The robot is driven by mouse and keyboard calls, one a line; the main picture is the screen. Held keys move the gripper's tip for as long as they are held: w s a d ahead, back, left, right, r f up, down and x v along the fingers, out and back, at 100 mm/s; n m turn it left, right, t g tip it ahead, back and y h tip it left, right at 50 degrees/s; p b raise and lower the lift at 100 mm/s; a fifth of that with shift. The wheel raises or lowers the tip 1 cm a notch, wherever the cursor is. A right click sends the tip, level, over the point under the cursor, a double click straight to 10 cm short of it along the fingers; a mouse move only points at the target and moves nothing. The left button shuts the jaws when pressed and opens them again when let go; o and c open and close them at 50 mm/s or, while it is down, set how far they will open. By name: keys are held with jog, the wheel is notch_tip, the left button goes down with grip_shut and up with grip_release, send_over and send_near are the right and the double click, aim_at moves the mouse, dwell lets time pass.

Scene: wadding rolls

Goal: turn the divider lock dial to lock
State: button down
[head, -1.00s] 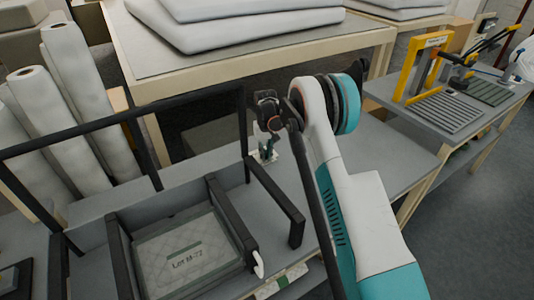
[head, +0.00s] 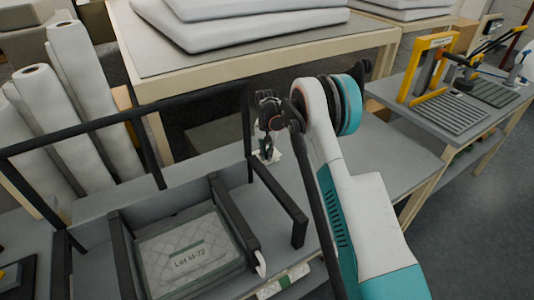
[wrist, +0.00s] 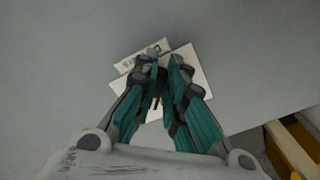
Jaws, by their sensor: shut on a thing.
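My gripper (wrist: 162,62) points down at a white plate (wrist: 190,60) on the grey surface in the wrist view. Its fingers are close together and shut on the divider lock dial, which they almost wholly hide. A small label (wrist: 138,52) with partly covered dark lettering lies at the plate's upper left edge. In the head view my gripper (head: 268,138) is right over the white plate (head: 274,156), beside the black frame. Which way the dial points cannot be told.
A black frame (head: 195,113) stands close to the left of my gripper. Below left, a quilted pad marked "Lot M-72" (head: 190,254) lies between black rails. White rolls (head: 95,95) stand at the left. A table with white wadding (head: 250,25) is behind.

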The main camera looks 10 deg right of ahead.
jog(key=c, duration=1.7)
grip_release()
jog(key=shift+o, duration=0.2)
jog(key=shift+r, duration=0.1)
notch_tip(320, 180, up, 12)
